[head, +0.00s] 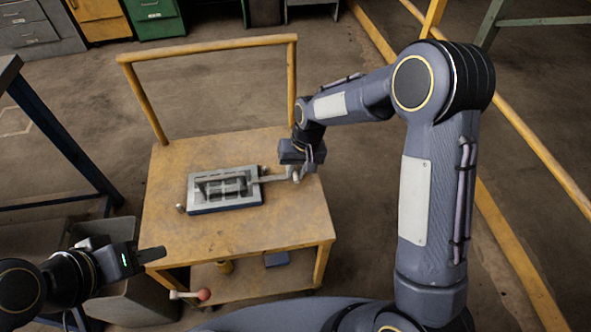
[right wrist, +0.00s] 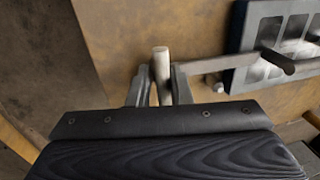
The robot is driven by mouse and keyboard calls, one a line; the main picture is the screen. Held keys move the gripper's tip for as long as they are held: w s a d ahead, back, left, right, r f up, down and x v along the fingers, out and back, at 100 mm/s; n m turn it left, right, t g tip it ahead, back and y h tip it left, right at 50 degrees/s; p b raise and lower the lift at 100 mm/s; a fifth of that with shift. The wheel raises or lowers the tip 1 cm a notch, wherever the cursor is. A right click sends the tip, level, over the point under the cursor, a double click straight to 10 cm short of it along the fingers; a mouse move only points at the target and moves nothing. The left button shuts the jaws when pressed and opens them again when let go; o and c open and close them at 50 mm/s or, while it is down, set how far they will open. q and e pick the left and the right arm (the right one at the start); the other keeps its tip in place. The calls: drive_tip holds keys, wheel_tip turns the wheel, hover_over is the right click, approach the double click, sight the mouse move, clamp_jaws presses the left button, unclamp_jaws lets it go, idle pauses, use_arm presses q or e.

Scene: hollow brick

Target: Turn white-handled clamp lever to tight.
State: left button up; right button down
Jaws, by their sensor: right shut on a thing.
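A grey metal brick mould (head: 225,206) with a dark base lies on the wooden top of a cart. A thin metal lever arm (head: 272,179) runs from its right end to the white handle, which stands up between the fingers of my right gripper (head: 296,173). In the right wrist view the white handle (right wrist: 161,65) sits between the two grey fingers of the right gripper (right wrist: 160,88), shut on it. The lever arm (right wrist: 222,62) leads right to the mould (right wrist: 240,75). My left gripper (head: 150,254) is at the lower left, away from the mould; its finger gap is unclear.
The cart (head: 270,222) has a raised yellow rail at the back and a lower shelf with small items. A red-knobbed rod (head: 204,294) shows at its front. A blue-legged table (head: 62,140) stands left. Cart top around the mould is clear.

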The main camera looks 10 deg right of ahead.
drive_tip(key=shift+d, duration=0.1)
drive_tip(key=c, duration=1.4)
unclamp_jaws()
drive_tip(key=shift+o, duration=0.2)
wheel_tip(320, 180, up, 8)
drive_tip(key=d+p, duration=0.1)
drive_tip(key=shift+d+f, duration=0.15)
drive_tip(key=shift+d, duration=0.1)
